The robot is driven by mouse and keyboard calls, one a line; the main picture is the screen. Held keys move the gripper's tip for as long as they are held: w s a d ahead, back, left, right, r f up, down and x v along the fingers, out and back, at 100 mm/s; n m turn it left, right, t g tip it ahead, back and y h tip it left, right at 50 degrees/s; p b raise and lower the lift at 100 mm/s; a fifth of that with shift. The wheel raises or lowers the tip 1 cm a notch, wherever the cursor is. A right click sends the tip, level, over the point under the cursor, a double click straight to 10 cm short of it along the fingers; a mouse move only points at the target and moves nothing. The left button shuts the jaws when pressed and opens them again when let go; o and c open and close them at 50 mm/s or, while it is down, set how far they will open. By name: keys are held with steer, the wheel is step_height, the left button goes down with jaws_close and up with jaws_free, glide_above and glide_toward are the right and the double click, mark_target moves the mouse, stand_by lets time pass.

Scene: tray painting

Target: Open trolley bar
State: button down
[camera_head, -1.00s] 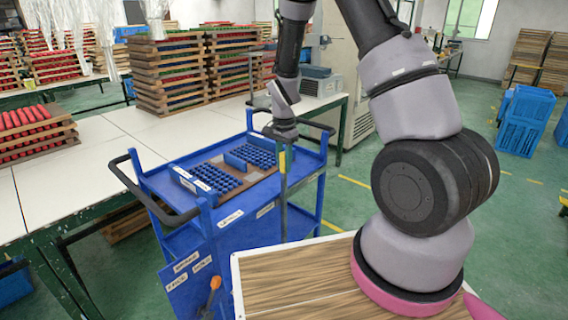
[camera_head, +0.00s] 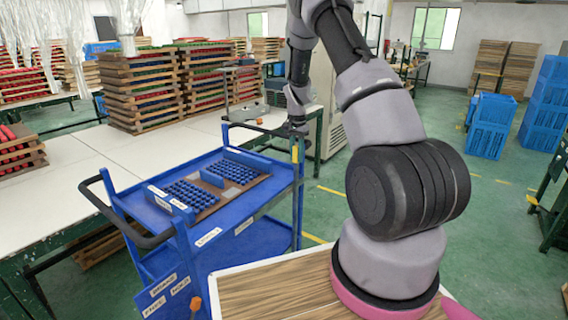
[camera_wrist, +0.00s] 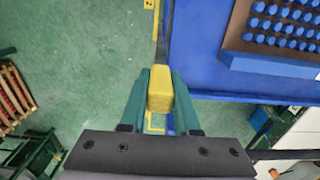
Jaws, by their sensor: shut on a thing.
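The blue trolley (camera_head: 222,212) stands left of my arm in the head view, beside the long white table. A yellow grip (camera_head: 295,153), which looks like the end of the trolley bar, is at the trolley's right side under my gripper (camera_head: 294,138). In the wrist view, the yellow grip (camera_wrist: 160,90) sits between the two green fingers of my gripper (camera_wrist: 160,88), which are shut on it. A thin dark bar (camera_wrist: 164,30) runs from the grip along the blue tray's edge (camera_wrist: 185,60). The bar's far end is out of the wrist view.
Blue cups (camera_head: 190,194) stand in blocks on the trolley top. A black push handle (camera_head: 110,210) sticks out at its left. The white table (camera_head: 85,160) is behind, with stacked trays (camera_head: 150,90). Blue crates (camera_head: 490,125) stand right. Green floor is open between.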

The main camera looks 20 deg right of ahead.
steer(key=shift+w+d+r, duration=0.1)
steer(key=shift+w+d, duration=0.6)
steer(key=shift+d, duration=0.25)
steer(key=shift+w+d, duration=0.65)
steer(key=shift+d, duration=0.3)
steer(key=c, duration=0.6)
jaws_free()
steer(key=shift+w+d, duration=0.1)
steer(key=shift+c, duration=0.2)
step_height(320, 180, up, 11)
